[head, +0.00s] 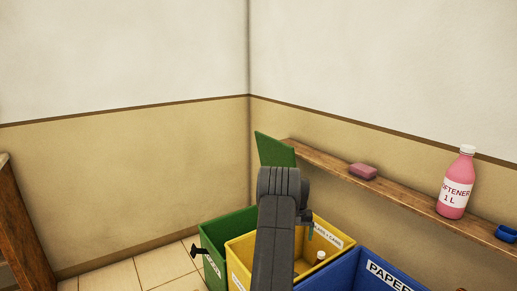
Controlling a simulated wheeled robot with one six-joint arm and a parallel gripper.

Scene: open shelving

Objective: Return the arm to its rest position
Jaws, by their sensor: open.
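My dark grey arm (277,235) rises from the bottom middle of the head view and reaches over the bins. Its bent joint is at the top, in front of the green lid. A small part of my gripper (306,221) shows at the right of this joint, above the yellow bin. It looks open and nothing is seen in it. Most of the gripper is hidden behind my own arm.
Below stand a green bin (214,240) with raised lid (274,150), a yellow bin (236,253) holding a white-capped item (320,256), and a blue bin (340,268). A wall shelf (400,187) bears pink soap (363,171), a softener bottle (456,185) and a blue object (507,234).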

